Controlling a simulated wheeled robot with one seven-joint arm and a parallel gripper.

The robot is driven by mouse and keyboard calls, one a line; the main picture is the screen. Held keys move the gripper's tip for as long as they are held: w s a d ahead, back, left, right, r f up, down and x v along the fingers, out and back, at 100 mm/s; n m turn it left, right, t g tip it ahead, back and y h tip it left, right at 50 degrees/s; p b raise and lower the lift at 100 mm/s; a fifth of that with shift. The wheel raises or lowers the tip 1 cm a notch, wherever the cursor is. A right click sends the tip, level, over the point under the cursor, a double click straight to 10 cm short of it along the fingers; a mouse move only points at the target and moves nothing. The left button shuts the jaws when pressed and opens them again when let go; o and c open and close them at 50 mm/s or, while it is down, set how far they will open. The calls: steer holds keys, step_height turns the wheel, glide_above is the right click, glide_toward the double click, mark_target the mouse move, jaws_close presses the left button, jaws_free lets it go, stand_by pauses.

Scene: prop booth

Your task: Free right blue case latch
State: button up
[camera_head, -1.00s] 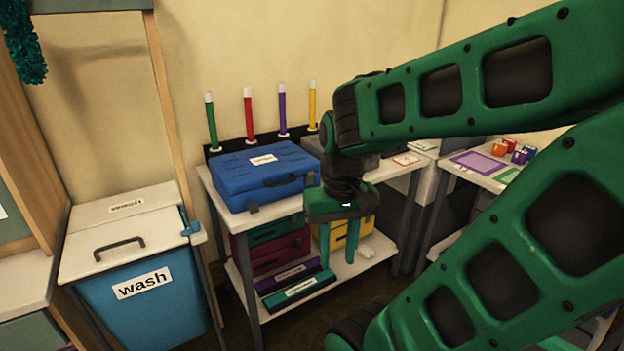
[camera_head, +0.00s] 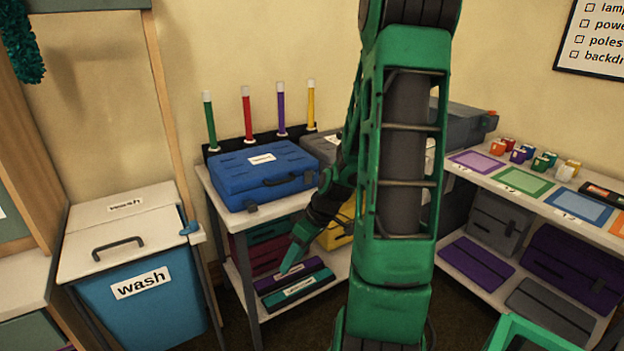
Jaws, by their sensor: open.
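The blue case (camera_head: 245,178) lies closed on top of the white cart, a white label on its lid and a dark handle on its front. Its left latch (camera_head: 251,208) is a small dark tab at the front left. The right latch (camera_head: 310,179) is a small grey patch at the front right, close to my arm; its exact position is too small to tell. My gripper (camera_head: 285,268) is open and empty, tilted down to the left, below and in front of the case, apart from it. Only one finger shows clearly.
A grey case (camera_head: 318,147) stands behind my arm, beside the blue one. The cart's lower shelf (camera_head: 318,291) holds several cases, close behind my gripper in the picture. A blue wash bin (camera_head: 145,320) stands left. A white table (camera_head: 480,180) with coloured mats stands right.

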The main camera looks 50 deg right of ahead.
steer(key=w+d+f+t+y, duration=0.1)
steer(key=w+d+f+t, duration=0.1)
steer(key=w+t, duration=0.3)
steer(key=m+t+h, duration=0.5)
steer(key=t+h, duration=0.3)
steer(key=t, duration=0.1)
glide_toward(311, 174)
steer(key=x, duration=0.8)
steer(key=shift+w+d, duration=0.1)
steer(key=shift+w, duration=0.15)
steer(key=shift+f, duration=0.1)
steer(key=c, duration=1.1)
